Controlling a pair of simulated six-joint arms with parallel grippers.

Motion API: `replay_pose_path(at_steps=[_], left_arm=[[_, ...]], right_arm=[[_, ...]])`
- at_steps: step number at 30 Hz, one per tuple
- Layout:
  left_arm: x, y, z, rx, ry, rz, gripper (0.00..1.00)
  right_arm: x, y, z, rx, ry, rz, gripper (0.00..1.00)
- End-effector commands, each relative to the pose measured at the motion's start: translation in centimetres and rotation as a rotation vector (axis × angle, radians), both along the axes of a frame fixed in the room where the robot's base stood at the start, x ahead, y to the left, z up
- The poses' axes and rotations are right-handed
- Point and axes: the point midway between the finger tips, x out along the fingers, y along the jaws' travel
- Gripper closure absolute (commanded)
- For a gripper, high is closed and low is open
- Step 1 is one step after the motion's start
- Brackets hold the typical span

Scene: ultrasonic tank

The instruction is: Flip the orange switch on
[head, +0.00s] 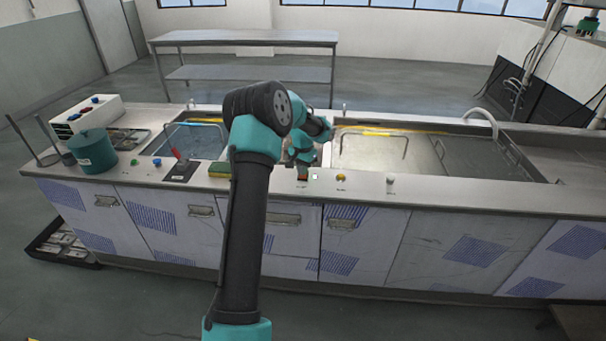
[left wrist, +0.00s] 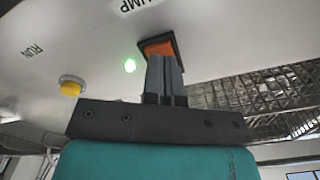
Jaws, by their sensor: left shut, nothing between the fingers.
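The orange switch (left wrist: 158,47) sits in a dark frame on the pale panel in the left wrist view, beside the printed word PUMP. My left gripper (left wrist: 165,62) is shut, with its fingertips at the switch; they cover part of it, and I cannot tell whether they touch. A green light (left wrist: 130,66) glows beside the switch. In the head view, my left gripper (head: 303,174) is over the counter's front edge at the switch (head: 302,179), which is mostly hidden. My right gripper is not in view.
A yellow button (head: 341,178) and a white knob (head: 390,180) are to the right on the counter (head: 450,197). A green-and-yellow sponge (head: 219,170) and a black plate with a red lever (head: 181,171) are to the left. Basins lie behind.

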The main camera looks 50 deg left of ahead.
Motion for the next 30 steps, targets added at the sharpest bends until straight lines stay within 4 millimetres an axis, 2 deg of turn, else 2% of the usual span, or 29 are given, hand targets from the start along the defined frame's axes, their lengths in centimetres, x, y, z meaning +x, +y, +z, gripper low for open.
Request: replay_pose_path(at_steps=[24, 30], left_arm=[[0.0, 0.0, 5.2, 0.001, -0.002, -0.001, 1.0], [0.0, 0.0, 5.7, 0.0, -0.001, -0.001, 1.0]], right_arm=[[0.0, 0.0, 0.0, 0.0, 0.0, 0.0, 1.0], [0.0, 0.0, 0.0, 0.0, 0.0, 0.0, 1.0]])
